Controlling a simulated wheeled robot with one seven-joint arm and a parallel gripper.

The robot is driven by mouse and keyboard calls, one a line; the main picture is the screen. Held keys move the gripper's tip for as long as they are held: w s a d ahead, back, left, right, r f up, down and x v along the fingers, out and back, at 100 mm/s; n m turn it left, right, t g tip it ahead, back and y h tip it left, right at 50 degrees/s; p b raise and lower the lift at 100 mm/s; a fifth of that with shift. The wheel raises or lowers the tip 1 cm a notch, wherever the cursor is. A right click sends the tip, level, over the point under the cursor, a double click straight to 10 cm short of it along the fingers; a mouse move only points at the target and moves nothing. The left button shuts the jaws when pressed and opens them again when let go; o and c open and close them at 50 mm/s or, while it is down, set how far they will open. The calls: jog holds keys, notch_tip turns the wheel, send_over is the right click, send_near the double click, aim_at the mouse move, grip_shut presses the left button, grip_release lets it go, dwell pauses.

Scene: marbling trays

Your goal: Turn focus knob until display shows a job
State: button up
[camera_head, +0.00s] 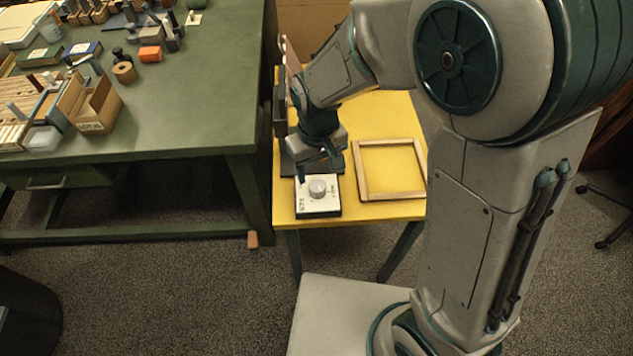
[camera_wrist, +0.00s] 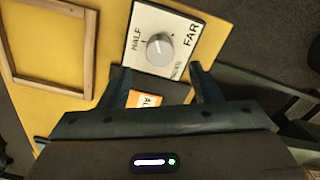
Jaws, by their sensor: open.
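The focus knob (camera_head: 317,188) is a round grey dial on a white panel box (camera_head: 318,208) at the yellow table's front left. In the wrist view the knob (camera_wrist: 160,48) sits on the panel (camera_wrist: 150,17), marked HALF, FAR and a third, partly legible word. Its pointer direction is unclear. My gripper (camera_head: 319,168) is just behind the knob. In the wrist view its fingers (camera_wrist: 158,72) are open, apart from the knob, with nothing between the tips. An orange patch (camera_wrist: 148,100) with partly hidden letters shows on a dark surface between the fingers; I cannot tell whether it is the display.
The yellow table (camera_head: 350,208) also holds an empty wooden frame (camera_head: 392,196) right of the panel. A dark upright object (camera_head: 280,108) stands at the table's left edge, beside my arm. A green workbench (camera_head: 190,110) with boxes and tools stands left.

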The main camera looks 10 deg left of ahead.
aim_at(317, 186)
notch_tip(317, 186, down, 6)
jog(key=shift+f, duration=0.15)
dwell(0.3)
jog(key=c, duration=1)
